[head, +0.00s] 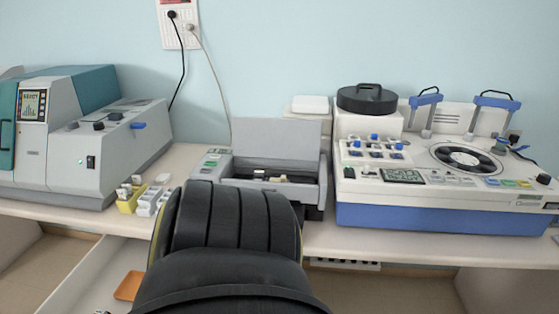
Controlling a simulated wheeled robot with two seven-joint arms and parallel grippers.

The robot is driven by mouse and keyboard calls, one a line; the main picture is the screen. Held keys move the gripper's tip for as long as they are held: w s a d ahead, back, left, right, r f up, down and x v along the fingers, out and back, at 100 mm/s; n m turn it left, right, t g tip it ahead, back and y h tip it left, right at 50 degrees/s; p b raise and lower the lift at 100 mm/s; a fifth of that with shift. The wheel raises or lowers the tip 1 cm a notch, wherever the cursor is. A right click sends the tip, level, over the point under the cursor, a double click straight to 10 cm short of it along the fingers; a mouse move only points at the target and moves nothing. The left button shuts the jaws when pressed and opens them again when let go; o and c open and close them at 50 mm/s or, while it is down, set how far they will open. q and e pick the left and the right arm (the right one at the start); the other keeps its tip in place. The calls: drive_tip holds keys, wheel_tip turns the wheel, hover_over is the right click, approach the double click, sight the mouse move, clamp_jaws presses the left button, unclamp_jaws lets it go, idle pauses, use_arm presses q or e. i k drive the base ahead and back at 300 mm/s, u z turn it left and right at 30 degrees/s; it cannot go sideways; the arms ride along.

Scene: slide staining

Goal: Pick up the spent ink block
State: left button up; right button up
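A grey printer-like device (318,190) stands at the middle of the bench with its lid (277,138) raised. Small pale parts (270,174) show inside its open bay, too small to tell apart. Small white blocks sit in a yellow holder (128,205) and a white holder (148,206) left of the device. I cannot tell which piece is the spent ink block. A large black arm link of mine fills the lower middle and hides the front left of the device and part of the bench. Neither gripper shows.
A grey and teal machine (75,150) stands at left, and a white and blue machine (440,215) at right. An open drawer (75,285) with an orange tray (130,286) is below the bench at left. Cables hang from a wall socket (179,22).

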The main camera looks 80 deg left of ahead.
sight(259, 176)
drive_tip(key=u, duration=3.45)
drive_tip(key=i, duration=0.15)
drive_tip(key=u, duration=0.05)
